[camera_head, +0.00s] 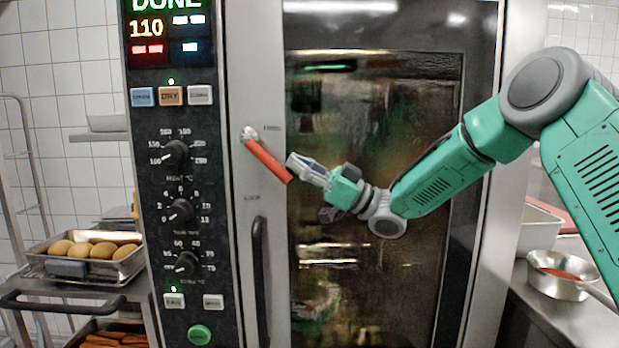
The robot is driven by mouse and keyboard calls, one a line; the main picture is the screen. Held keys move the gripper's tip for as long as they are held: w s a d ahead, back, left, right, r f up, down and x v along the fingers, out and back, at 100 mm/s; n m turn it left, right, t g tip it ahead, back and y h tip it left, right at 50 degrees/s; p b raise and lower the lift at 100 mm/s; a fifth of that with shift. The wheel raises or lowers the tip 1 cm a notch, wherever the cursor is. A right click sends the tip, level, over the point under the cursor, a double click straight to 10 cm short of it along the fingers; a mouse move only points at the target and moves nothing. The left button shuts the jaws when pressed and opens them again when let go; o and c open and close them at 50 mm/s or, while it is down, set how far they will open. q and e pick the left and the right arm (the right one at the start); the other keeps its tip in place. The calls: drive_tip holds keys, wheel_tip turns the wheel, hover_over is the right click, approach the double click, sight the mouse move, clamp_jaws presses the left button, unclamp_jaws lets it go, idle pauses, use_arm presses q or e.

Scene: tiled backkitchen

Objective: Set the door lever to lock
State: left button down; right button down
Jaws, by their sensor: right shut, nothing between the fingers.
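The door lever (267,161) is a red handle on a pale pivot, on the left frame of the oven door (375,100). It slants down to the right from its pivot, with its tip over the edge of the glass. My right gripper (292,163) is shut and empty. Its fingertips are at the lever's lower right end, close to it or touching; I cannot tell which. Small labels stand above and below the lever, too small to read surely. My left gripper is not in view.
The control panel (180,125) with knobs and a lit DONE display is left of the door. A black vertical door handle (261,280) is below the lever. A tray of potatoes (130,262) stands at left.

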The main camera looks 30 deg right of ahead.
drive_tip(key=f+y+b, duration=0.1)
drive_tip(key=f+t+b, duration=0.1)
drive_tip(key=b, duration=0.1)
drive_tip(key=shift+w+a+f+y, duration=0.15)
drive_tip(key=shift+a+f+y, duration=0.05)
drive_tip(key=shift+y, duration=0.2)
drive_tip(key=shift+t+y, duration=0.6)
drive_tip(key=shift+y, duration=0.1)
drive_tip(key=a+b, duration=0.1)
drive_tip(key=a, duration=0.1)
drive_tip(key=w+a+f+b, duration=0.1)
drive_tip(key=b, duration=0.1)
drive_tip(key=a+b, duration=0.2)
drive_tip(key=shift+w+a+f, duration=0.35)
drive_tip(key=shift+w+d+f+b, duration=0.25)
drive_tip(key=shift+d+b, duration=0.15)
drive_tip(key=shift+b, duration=0.1)
drive_tip(key=shift+d+f+m, duration=0.1)
drive_tip(key=shift+d+m, duration=0.2)
drive_tip(key=shift+d, duration=0.05)
drive_tip(key=shift+t+b, duration=0.3)
drive_tip(key=shift+b, duration=0.05)
drive_tip(key=shift+w+a, duration=0.15)
drive_tip(key=shift+a, duration=0.35)
drive_tip(key=shift+w+a, duration=0.15)
drive_tip(key=shift+a, duration=0.35)
drive_tip(key=shift+s+a, duration=0.1)
drive_tip(key=shift+a, duration=0.05)
drive_tip(key=shift+d, duration=0.25)
